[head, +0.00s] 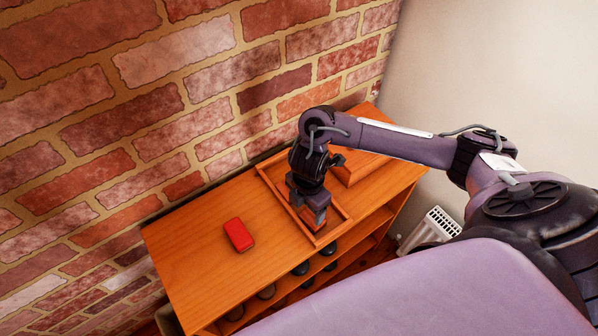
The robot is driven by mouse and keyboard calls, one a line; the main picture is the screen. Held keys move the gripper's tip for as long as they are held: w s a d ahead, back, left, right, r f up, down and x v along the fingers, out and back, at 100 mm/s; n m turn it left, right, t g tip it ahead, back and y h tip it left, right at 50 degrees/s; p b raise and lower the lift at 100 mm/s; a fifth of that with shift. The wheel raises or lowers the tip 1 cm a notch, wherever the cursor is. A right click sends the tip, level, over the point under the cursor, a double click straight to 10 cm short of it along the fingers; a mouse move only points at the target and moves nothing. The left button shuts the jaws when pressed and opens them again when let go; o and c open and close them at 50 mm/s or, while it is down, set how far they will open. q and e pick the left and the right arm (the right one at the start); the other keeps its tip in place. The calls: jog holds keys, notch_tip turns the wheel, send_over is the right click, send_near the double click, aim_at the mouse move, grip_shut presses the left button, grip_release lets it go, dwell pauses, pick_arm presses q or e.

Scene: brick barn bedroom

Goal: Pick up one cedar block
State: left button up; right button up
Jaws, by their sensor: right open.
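My right gripper (317,213) points down over a shallow wooden tray (277,190) on top of a wooden shoe rack. It is open, and its fingers are at or just above the tray's inside; I cannot tell how far above. No cedar block can be made out clearly; the gripper and wrist cover much of the tray's inside. My left gripper is not in view.
The wooden rack top (195,250) is clear at left except for a red block-shaped item (239,235). A wooden box (365,165) stands right of the tray, partly behind my arm. Dark shoes (300,268) sit on shelves below. A brick wall (150,100) rises behind. A white radiator (435,225) stands at right.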

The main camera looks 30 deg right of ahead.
aim_at(311, 218)
jog(key=shift+s+d+f, duration=0.15)
jog(key=shift+d+f, duration=0.15)
jog(key=shift+d, duration=0.1)
jog(key=f+b, duration=0.1)
jog(key=f, duration=0.1)
jog(key=f+b, duration=0.1)
jog(key=shift+s+d+f+b, duration=0.3)
jog(key=shift+s+f+b, duration=0.05)
jog(key=shift+w+d+f+p, duration=0.1)
jog(key=shift+w+f+p, duration=0.1)
jog(key=shift+f, duration=0.35)
jog(key=shift+w+f+p, duration=0.1)
jog(key=shift+f+p, duration=0.1)
jog(key=shift+f, duration=0.75)
jog(key=c, duration=0.7)
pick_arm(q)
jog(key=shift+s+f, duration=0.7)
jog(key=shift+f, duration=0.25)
pick_arm(e)
jog(key=shift+c, duration=0.3)
